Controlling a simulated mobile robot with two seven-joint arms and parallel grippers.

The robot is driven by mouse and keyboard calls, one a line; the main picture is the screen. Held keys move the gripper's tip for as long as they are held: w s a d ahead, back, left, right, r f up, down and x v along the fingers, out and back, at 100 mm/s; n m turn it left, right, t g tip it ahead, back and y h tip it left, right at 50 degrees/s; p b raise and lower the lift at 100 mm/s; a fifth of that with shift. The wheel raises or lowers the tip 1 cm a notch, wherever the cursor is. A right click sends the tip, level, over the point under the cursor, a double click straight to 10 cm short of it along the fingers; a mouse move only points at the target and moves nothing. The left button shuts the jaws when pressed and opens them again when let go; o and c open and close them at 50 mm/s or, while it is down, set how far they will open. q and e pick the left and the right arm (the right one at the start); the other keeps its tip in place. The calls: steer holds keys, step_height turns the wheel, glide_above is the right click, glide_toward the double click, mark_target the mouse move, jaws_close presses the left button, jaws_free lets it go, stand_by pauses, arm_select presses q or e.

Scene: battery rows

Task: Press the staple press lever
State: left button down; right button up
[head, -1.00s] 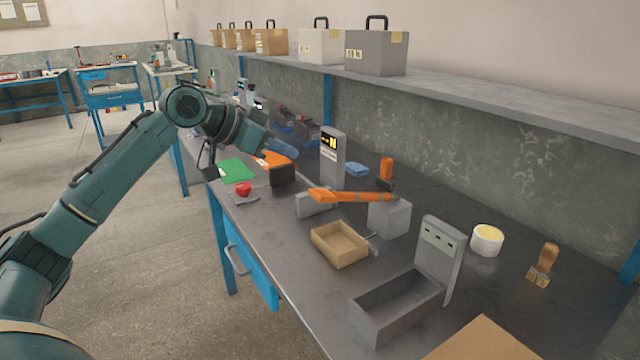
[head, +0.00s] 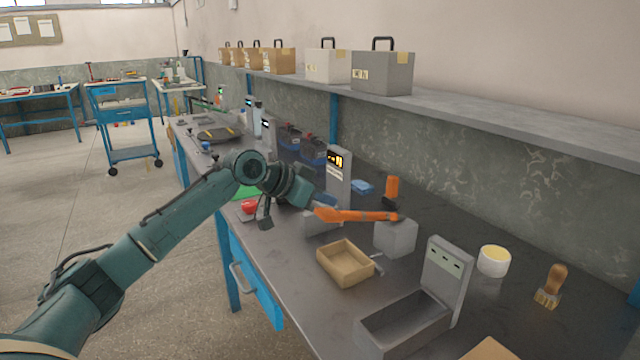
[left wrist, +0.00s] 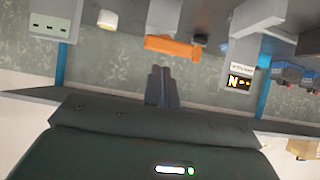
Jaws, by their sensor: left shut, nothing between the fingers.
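The staple press is a grey block (head: 396,238) on the bench with a long orange lever (head: 358,216) across its top, its free end pointing left. My left gripper (head: 330,202) is at the lever's left end in the head view, its fingers shut and empty. In the left wrist view the shut fingers (left wrist: 160,72) point at the orange lever (left wrist: 172,47), which lies just beyond the fingertips. I cannot tell whether they touch. The arm hides part of the press's left side. My right gripper is in neither view.
A cardboard tray (head: 346,264) and a grey bin with an upright panel (head: 446,268) stand in front of the press. An orange-topped tool (head: 391,191) and a display post (head: 338,177) stand behind. A white tub (head: 494,261) and a brush (head: 552,287) are to the right.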

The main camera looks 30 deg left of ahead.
arm_select(q)
steer(key=shift+s+f, duration=0.15)
steer(key=shift+f, duration=0.35)
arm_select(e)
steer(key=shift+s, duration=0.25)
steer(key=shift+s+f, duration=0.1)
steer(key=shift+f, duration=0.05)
